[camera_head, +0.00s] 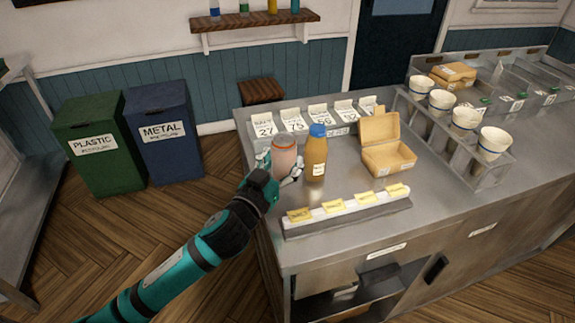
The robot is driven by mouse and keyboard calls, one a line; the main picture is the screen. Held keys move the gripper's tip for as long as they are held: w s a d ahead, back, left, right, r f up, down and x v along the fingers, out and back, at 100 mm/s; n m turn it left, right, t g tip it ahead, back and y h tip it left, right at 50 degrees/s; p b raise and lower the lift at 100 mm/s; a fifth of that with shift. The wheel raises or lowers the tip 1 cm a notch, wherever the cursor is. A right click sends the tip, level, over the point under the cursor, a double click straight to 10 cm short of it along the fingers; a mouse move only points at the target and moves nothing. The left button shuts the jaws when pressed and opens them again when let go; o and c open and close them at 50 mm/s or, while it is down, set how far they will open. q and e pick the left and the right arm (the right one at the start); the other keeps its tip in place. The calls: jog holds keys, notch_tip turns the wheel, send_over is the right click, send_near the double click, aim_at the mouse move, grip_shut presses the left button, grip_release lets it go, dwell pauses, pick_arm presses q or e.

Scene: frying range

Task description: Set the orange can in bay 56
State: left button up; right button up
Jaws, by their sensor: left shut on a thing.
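The orange can (284,160), pinkish-orange with an orange rim, stands upright at the left end of the steel counter. My left gripper (279,173) is shut on it, with a finger on each side. I cannot tell whether the can touches the counter. Bay 56 is marked by a numbered card (321,117) in the row behind, between the card for 75 (294,120) and another card whose number is hard to read. The bay's floor is partly hidden by the bottle and can. My right gripper is not in view.
A blue-capped orange bottle (317,157) stands just right of the can. An open cardboard box (385,158) sits farther right. A rail with yellow labels (346,214) runs in front. Several paper cups (465,121) stand in a rack. Bare counter (435,200) lies right of the rail.

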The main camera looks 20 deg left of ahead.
aim_at(287, 170)
pick_arm(q)
jog(key=shift+w, duration=0.6)
jog(key=shift+w+d+f, duration=0.1)
jog(key=shift+w+f, duration=0.05)
notch_tip(287, 170, down, 2)
jog(key=shift+f, duration=0.7)
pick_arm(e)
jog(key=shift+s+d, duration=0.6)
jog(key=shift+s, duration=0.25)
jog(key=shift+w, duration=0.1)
